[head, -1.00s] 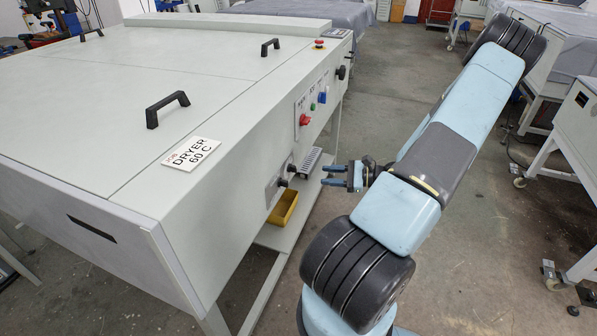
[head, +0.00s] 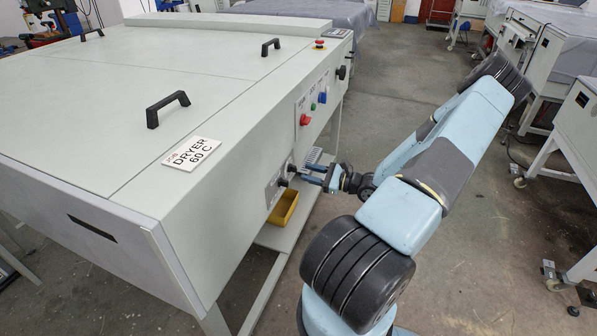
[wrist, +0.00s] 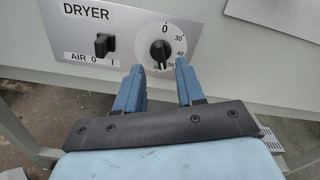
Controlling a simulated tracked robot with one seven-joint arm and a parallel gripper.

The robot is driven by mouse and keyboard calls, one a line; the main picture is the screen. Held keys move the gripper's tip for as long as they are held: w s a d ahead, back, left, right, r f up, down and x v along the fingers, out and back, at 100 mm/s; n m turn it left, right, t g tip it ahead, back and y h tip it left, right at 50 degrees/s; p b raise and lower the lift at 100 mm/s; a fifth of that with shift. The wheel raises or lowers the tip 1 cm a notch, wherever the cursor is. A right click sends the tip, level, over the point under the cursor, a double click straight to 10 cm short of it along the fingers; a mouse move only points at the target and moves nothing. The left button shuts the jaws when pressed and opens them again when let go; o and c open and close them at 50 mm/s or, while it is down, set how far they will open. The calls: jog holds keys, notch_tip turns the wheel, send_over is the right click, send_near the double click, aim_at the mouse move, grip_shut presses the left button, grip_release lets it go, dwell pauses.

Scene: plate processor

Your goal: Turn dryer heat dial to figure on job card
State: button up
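The job card (head: 192,153) lies on top of the machine and reads "DRYER 60 C". The dial's white mark points toward the lower left. To its left is the black AIR switch (wrist: 104,45), marked 0 and I. My gripper (wrist: 158,68) is open, its two blue fingers just below and to either side of the dial. In the head view my gripper (head: 314,174) reaches the panel.
The machine's front also has a red knob (head: 305,120), a green button (head: 313,106), a blue switch (head: 322,97) and a black knob (head: 341,72). A yellow bin (head: 283,207) sits below the panel. Black handles (head: 167,107) stand on top.

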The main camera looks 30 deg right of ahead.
aim_at(293, 168)
jog(key=shift+x, duration=2.2)
jog(key=shift+c, duration=0.4)
jog(key=c, duration=0.6)
